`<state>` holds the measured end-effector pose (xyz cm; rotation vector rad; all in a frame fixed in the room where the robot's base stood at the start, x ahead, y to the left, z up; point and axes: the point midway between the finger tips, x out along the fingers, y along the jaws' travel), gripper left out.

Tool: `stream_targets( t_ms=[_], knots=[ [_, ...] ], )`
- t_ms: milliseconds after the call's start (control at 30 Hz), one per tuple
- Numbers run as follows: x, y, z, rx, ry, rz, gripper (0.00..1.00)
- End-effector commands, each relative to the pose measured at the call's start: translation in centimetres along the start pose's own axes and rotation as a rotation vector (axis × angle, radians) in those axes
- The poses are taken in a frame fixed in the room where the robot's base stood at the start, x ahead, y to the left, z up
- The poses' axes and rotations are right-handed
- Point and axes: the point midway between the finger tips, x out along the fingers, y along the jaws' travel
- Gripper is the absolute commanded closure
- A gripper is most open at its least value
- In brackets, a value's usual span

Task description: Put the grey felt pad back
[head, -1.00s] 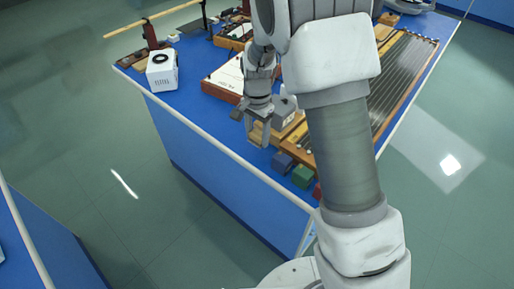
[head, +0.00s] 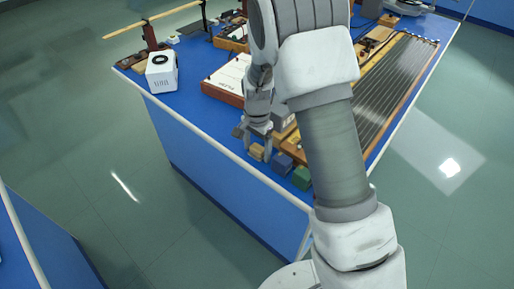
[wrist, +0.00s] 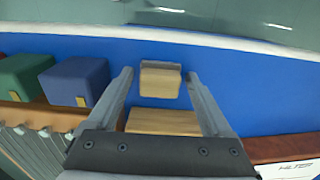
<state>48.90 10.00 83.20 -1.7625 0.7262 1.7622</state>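A small wooden block (wrist: 160,82) with a grey layer (wrist: 160,65) along its far side lies on the blue bench top near its edge. I cannot tell for sure that the grey layer is the felt pad. The block also shows in the head view (head: 257,153). My gripper (wrist: 158,75) is open, its two fingers on either side of the block with gaps to it; it also shows in the head view (head: 254,142). A larger wooden piece (wrist: 165,121) lies nearer the palm, partly hidden. A grey block (head: 283,113) sits beside my gripper in the head view.
A blue block (wrist: 74,82) and a green block (wrist: 24,77) stand left in the wrist view, by a wood-framed rack of grey bars (head: 395,80). A white-topped wooden case (head: 226,80) and a white box (head: 161,72) stand farther back. The bench edge (wrist: 250,56) is close.

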Motion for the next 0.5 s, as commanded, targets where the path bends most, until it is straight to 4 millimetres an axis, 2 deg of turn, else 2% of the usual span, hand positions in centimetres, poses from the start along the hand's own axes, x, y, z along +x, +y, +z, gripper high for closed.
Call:
stream_targets(
  t_ms=[333,500],
  knots=[
    [-0.2,0.0,0.0,0.0,0.0,0.0,0.09],
    [-2.2,-0.1,0.0,-0.001,0.002,-0.003,0.09]
  ],
)
